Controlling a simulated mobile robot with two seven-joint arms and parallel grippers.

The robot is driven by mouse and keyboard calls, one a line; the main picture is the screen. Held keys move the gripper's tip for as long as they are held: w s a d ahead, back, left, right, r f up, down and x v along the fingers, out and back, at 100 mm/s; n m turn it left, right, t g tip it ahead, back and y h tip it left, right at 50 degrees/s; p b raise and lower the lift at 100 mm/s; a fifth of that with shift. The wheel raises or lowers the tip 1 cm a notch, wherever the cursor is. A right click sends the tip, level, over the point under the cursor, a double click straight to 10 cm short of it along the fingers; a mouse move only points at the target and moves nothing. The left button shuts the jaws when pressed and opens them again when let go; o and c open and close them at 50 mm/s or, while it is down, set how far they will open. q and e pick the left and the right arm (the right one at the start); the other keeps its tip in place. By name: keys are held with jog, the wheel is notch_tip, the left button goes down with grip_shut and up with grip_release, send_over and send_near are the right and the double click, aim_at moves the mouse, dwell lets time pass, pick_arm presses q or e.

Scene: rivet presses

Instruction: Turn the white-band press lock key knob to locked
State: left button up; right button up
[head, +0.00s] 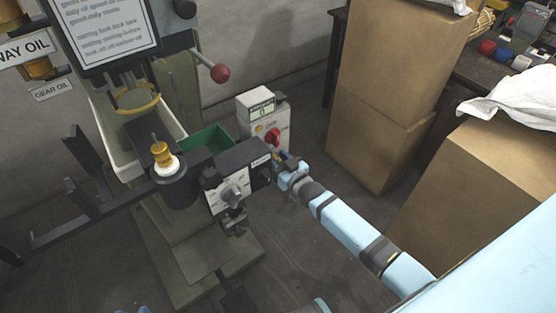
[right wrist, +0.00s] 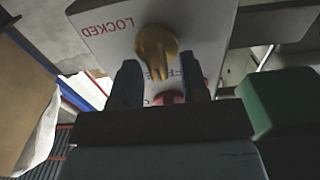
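The lock key knob (right wrist: 155,45) is gold and sits on a white panel (right wrist: 205,30) in the right wrist view. The panel reads LOCKED at upper left, upside down; another word beside the knob is partly hidden. The knob's grip points down in the picture, between the two fingers of my right gripper (right wrist: 160,80), with gaps on both sides. The right gripper is open. In the head view the right gripper (head: 283,164) is small, by the right end of the press's dark box (head: 245,155). The press (head: 178,190) carries a white band (head: 166,170) under a gold top.
A white control box (head: 262,120) with a red knob (head: 272,138) stands behind the gripper. A red-ball lever (head: 220,73) sticks out above. A dial panel (head: 228,190) faces forward. Cardboard boxes (head: 385,100) stand at right. Open floor lies in front.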

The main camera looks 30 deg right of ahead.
grip_shut()
jog(key=shift+m, duration=0.3)
jog(key=shift+d+m+p, duration=0.2)
jog(key=shift+m+p, duration=0.55)
jog(key=shift+m, duration=0.25)
jog(key=m, duration=0.3)
jog(key=shift+d+f+m+p, duration=0.1)
jog(key=shift+d+m+p, duration=0.2)
jog(key=shift+p, duration=0.1)
jog(key=m, duration=0.3)
jog(key=f+m, duration=0.1)
jog(key=m, duration=0.1)
jog(key=shift+d+b, duration=0.25)
jog(key=shift+b, duration=0.1)
jog(key=shift+d+f+m+b, duration=0.15)
jog(key=shift+m+b, duration=0.45)
jog(key=shift+m, duration=1)
jog(key=shift+a+f+m+b, duration=0.15)
jog(key=shift+m+b, duration=0.45)
jog(key=shift+m, duration=1)
jog(key=shift+d+m, duration=0.1)
jog(key=shift+m, duration=0.2)
